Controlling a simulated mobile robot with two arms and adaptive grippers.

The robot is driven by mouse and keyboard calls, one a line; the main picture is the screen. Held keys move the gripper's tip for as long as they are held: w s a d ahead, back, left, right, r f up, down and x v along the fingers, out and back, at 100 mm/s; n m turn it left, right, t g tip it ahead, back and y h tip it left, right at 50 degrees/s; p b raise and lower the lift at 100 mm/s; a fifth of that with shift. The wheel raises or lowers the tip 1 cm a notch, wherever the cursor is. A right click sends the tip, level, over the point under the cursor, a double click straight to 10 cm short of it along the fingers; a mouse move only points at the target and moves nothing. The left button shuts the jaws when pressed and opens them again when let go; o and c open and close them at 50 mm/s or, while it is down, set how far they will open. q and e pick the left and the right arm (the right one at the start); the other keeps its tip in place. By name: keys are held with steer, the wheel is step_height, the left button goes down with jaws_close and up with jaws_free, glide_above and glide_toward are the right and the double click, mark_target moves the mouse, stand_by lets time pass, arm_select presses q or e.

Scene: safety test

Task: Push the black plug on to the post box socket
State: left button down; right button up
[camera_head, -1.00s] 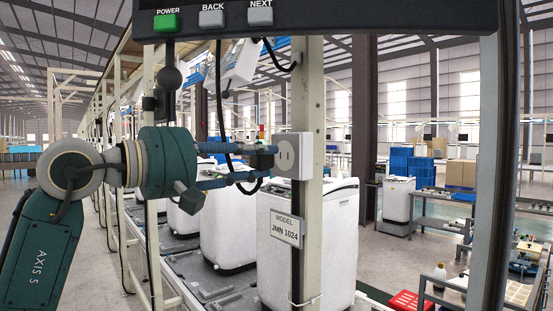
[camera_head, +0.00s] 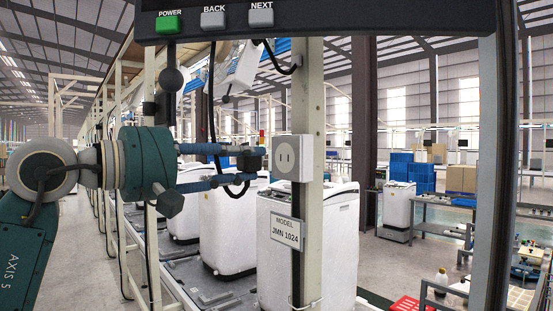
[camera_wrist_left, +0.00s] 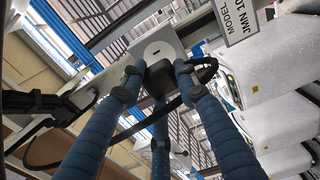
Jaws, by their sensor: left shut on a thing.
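The post box socket (camera_head: 292,157) is a white box with two dark slots, fixed on the cream post. My left gripper (camera_head: 252,160) has blue fingers and is shut on the black plug (camera_head: 246,160), just left of the socket. A small gap shows between plug and socket in the head view; the slots are uncovered. The left wrist view shows the plug (camera_wrist_left: 159,78) between the fingertips, with the socket (camera_wrist_left: 158,50) beyond it. The plug's prongs are hidden. A black cable (camera_head: 212,110) hangs from above and loops to the plug. My right gripper is not in view.
The cream post (camera_head: 309,110) stands beside my left gripper and carries a MODEL sign (camera_head: 286,231). A panel with POWER, BACK and NEXT buttons (camera_head: 213,17) hangs above. White washing machines (camera_head: 332,240) stand on the line behind.

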mark_target(260, 158)
arm_select(q)
steer(key=shift+p+x, duration=0.7)
steer(key=shift+x, duration=1.2)
steer(key=shift+w+d, duration=0.3)
steer(key=shift+d, duration=0.15)
stand_by(0.7)
steer(key=shift+w+d, duration=0.35)
steer(key=shift+d, duration=0.1)
stand_by(0.5)
steer(key=c, duration=1.2)
jaws_free()
